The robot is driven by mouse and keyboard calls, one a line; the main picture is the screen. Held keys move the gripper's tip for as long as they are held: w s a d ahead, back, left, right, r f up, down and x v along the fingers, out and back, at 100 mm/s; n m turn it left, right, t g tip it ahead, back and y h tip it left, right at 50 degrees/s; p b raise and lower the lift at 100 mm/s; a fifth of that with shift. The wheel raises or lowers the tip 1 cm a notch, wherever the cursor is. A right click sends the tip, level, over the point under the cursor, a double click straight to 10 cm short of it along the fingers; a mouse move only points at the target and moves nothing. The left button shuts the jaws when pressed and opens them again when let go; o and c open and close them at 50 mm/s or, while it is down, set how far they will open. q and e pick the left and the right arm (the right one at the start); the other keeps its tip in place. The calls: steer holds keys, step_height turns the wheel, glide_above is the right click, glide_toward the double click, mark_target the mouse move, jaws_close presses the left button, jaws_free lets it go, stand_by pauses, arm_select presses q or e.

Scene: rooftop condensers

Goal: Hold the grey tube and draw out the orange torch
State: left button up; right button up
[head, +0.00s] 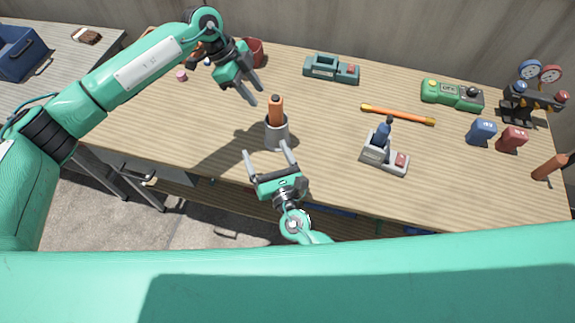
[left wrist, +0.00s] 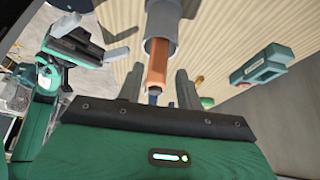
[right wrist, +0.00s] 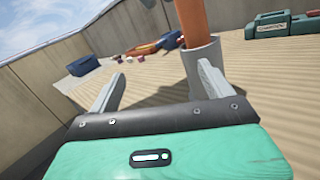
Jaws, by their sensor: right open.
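The grey tube (head: 277,133) stands upright on the workbench, with the orange torch (head: 276,108) sticking out of its top. My left gripper (head: 259,98) is open and empty, up and to the left of the torch in the head view. In the left wrist view the torch (left wrist: 157,62) shows between its spread fingers, apart from them as far as I can tell. My right gripper (head: 267,150) is open and low at the near side of the tube. In the right wrist view the tube (right wrist: 203,68) stands beyond its fingers, nearer the right one. The tube's inside is hidden.
A grey holder (head: 374,153) with a blue tool stands to the right. An orange rod (head: 398,115) lies behind it. A green-grey device (head: 331,70) and a red cup (head: 253,52) are at the back. Bare bench lies around the tube.

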mark_target(276, 127)
steer(key=d+f+h, duration=0.2)
steer(key=d+f, duration=0.2)
steer(key=shift+s+d+f+h, duration=0.3)
steer(key=shift+s+d+h, duration=0.05)
steer(key=shift+s+h, duration=0.05)
steer(key=shift+d+f, duration=0.15)
steer(key=x, duration=1.3)
steer(key=shift+w+f, duration=0.2)
steer(key=shift+w, duration=0.15)
steer(key=c, duration=1.1)
